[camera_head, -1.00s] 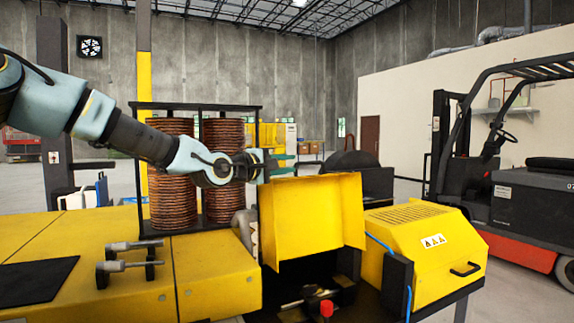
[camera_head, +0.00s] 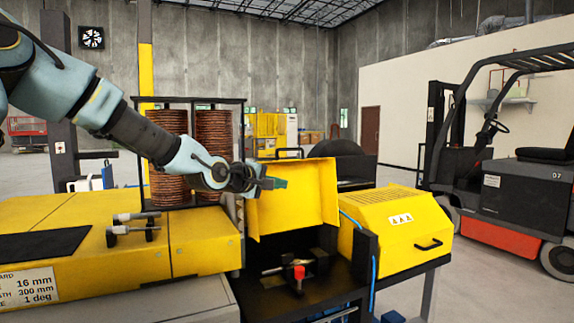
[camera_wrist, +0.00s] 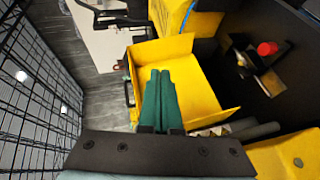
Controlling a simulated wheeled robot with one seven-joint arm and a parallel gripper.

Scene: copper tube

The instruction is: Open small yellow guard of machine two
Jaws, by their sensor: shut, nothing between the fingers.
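The small yellow guard (camera_head: 305,200) stands raised and upright over the dark opening of the machine, with its bent side flaps showing. In the wrist view the guard (camera_wrist: 205,85) looks like a shallow yellow tray. My gripper (camera_head: 284,183) is at the guard's upper left part, seen over its face in the head view. Its green fingers (camera_wrist: 160,72) lie together, shut with nothing between them, and overlap the guard in the wrist view. I cannot tell whether they touch it.
A red knob (camera_head: 299,272) sits in the opening below the guard. A larger yellow cover (camera_head: 398,225) with a black handle is closed at right. A black rack with copper coils (camera_head: 170,185) stands behind the left bench. A forklift (camera_head: 500,190) is at far right.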

